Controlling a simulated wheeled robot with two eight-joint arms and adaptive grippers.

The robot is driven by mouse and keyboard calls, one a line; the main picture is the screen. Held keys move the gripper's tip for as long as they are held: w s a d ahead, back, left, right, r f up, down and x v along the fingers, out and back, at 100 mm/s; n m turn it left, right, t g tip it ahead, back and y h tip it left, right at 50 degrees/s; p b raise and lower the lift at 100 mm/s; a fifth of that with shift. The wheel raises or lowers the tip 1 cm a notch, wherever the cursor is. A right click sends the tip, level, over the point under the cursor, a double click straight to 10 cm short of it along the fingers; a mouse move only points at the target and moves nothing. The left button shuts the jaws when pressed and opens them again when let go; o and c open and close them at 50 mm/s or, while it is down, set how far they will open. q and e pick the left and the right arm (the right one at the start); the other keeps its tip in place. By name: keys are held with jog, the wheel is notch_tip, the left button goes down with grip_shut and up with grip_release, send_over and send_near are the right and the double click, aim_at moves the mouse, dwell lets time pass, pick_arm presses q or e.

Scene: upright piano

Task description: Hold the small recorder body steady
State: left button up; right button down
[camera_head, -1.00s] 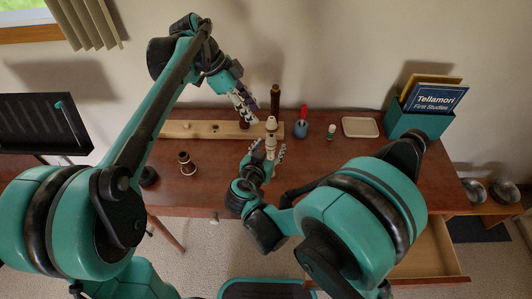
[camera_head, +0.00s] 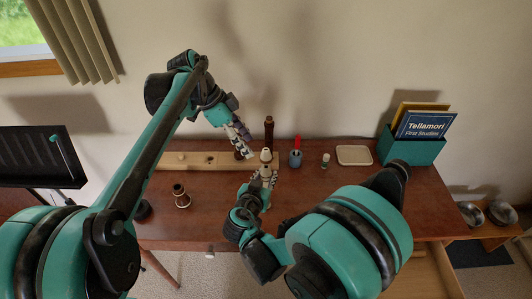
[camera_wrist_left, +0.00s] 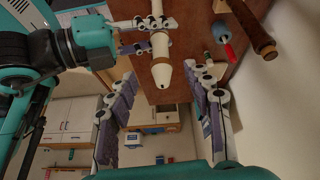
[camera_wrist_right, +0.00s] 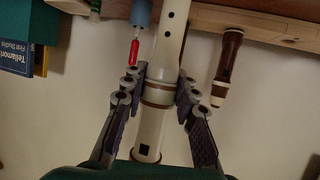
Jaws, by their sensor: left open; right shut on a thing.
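My left gripper (camera_head: 243,142) is open, just left of the tube's top. In the left wrist view the tube's narrow cream end (camera_wrist_left: 163,75) points in between the spread fingers of my left gripper (camera_wrist_left: 160,82); I cannot tell whether they touch it.
A wooden rack (camera_head: 205,160) with a dark brown recorder (camera_head: 269,131) stands at the back. A brown joint (camera_head: 181,196) is at left. A drawer (camera_head: 425,275) is open.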

aim_at(266, 160)
pick_arm(q)
jog(key=d+n+y, duration=0.1)
jog(key=n, duration=0.7)
jog(key=d+r+n+y, duration=0.1)
jog(key=n, duration=0.7)
jog(key=d+r+n+y, duration=0.1)
jog(key=d+n+y, duration=0.1)
jog(key=n, duration=0.7)
jog(key=shift+d+r, duration=0.1)
jog(key=shift+r, duration=0.1)
jog(key=n, duration=0.4)
jog(key=d+r+n+y, duration=0.1)
jog(key=n, duration=0.5)
jog(key=shift+d+r+y, duration=0.2)
jog(key=shift+r+y, duration=0.05)
jog(key=shift+y, duration=0.05)
notch_tip(266, 160, down, 12)
jog(key=shift+r, duration=0.1)
grip_shut()
